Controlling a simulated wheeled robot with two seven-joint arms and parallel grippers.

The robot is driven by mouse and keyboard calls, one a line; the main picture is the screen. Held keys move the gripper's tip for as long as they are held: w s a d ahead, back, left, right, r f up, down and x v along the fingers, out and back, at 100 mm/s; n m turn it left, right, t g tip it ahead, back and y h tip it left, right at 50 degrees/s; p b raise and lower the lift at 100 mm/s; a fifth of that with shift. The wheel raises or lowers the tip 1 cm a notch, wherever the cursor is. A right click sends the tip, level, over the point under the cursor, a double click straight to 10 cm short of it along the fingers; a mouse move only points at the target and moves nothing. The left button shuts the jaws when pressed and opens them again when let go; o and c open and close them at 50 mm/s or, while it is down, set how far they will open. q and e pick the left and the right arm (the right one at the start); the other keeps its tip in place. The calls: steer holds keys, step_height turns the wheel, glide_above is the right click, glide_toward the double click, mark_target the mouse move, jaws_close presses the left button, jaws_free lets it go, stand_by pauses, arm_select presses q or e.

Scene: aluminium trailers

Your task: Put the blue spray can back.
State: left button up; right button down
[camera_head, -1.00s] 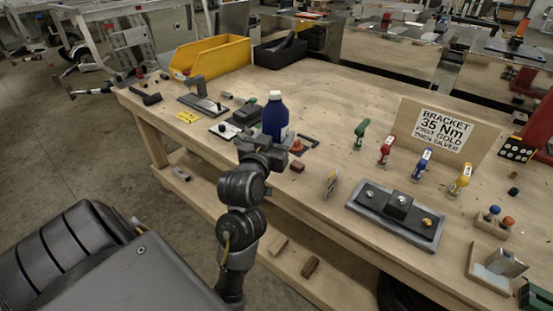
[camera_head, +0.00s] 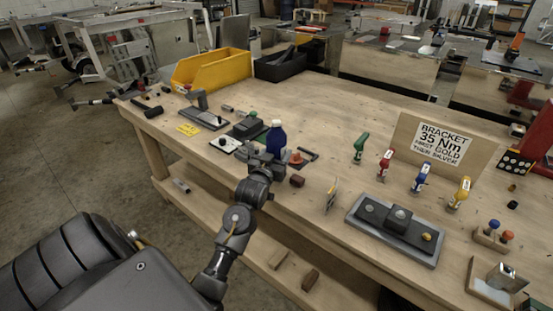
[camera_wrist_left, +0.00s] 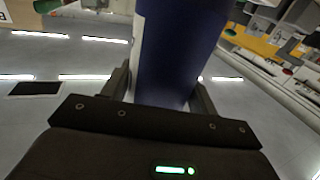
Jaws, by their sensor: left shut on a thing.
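The blue spray can (camera_head: 277,141) with a white cap is upright at the near edge of the workbench. My left gripper (camera_head: 265,161) is shut on it. In the left wrist view the blue can (camera_wrist_left: 178,55) stands between the two fingers of the gripper (camera_wrist_left: 165,95). Its lower part is hidden by the gripper in the head view, so I cannot tell whether it touches the bench. My right gripper is not in view.
Close around the can are a dark clamp block (camera_head: 247,128), an orange cone-like piece (camera_head: 296,158) and a small red-brown block (camera_head: 297,181). Green (camera_head: 361,142), red (camera_head: 385,163), blue (camera_head: 421,177) and yellow (camera_head: 460,193) handled tools stand to the right. The bench's back middle is clear.

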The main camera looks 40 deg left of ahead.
arm_select(q)
step_height(320, 180, down, 2)
steer(key=shift+f, duration=0.1)
steer(key=shift+f, duration=0.1)
steer(key=o, duration=1.2)
steer(key=b+v, duration=0.1)
steer(key=v, duration=1.1)
steer(key=shift+d+b, duration=0.1)
steer(key=shift+b, duration=0.3)
